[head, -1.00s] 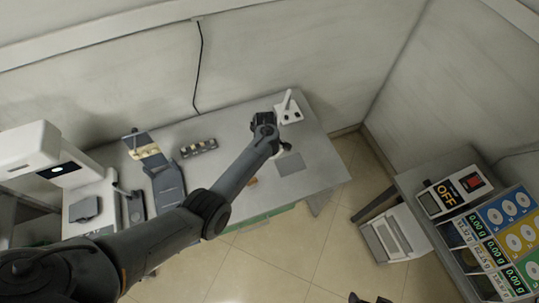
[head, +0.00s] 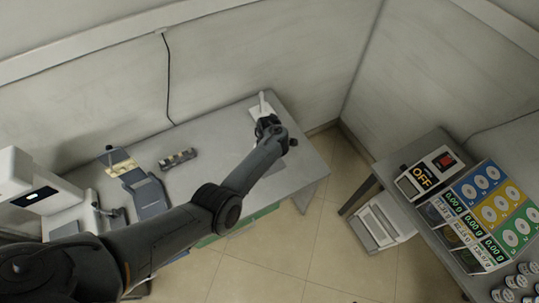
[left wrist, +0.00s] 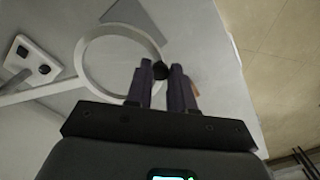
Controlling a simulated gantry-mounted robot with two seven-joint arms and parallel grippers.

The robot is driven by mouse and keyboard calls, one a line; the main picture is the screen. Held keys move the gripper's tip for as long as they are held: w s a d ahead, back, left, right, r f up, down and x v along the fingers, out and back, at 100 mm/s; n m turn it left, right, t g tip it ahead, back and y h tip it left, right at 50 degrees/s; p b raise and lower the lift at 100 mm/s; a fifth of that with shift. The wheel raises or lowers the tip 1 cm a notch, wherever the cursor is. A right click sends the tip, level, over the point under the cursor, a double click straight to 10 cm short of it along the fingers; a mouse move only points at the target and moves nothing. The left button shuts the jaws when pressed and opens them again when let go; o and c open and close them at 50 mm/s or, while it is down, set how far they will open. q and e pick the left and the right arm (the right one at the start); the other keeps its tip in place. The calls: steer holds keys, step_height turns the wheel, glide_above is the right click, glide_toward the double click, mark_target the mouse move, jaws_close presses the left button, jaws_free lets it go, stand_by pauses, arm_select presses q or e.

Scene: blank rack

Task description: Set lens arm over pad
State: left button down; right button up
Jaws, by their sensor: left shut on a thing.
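The lens arm shows in the left wrist view as a pale ring (left wrist: 87,66) on a thin white arm, reaching from a white base (left wrist: 28,58) with dark knobs. The base also shows in the head view (head: 256,113) at the table's back right. My left gripper (left wrist: 161,75) is shut on the small black knob (left wrist: 160,69) at the ring's edge. In the head view my left gripper (head: 268,128) is beside the base. The grey pad (left wrist: 132,18) lies partly behind the ring in the wrist view; my arm hides much of it in the head view. My right gripper is out of view.
A dark stand (head: 150,197) and a small block with several knobs (head: 178,159) are left on the table (head: 215,160). A large white instrument (head: 20,172) stands farther left. A side bench with an OFF device (head: 425,175) is at right, across open floor.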

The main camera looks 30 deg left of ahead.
arm_select(q)
steer(key=c, duration=1)
jaws_free()
steer(key=shift+a, duration=0.1)
steer(key=shift+r+p, duration=1.7)
steer(key=shift+r, duration=3.7)
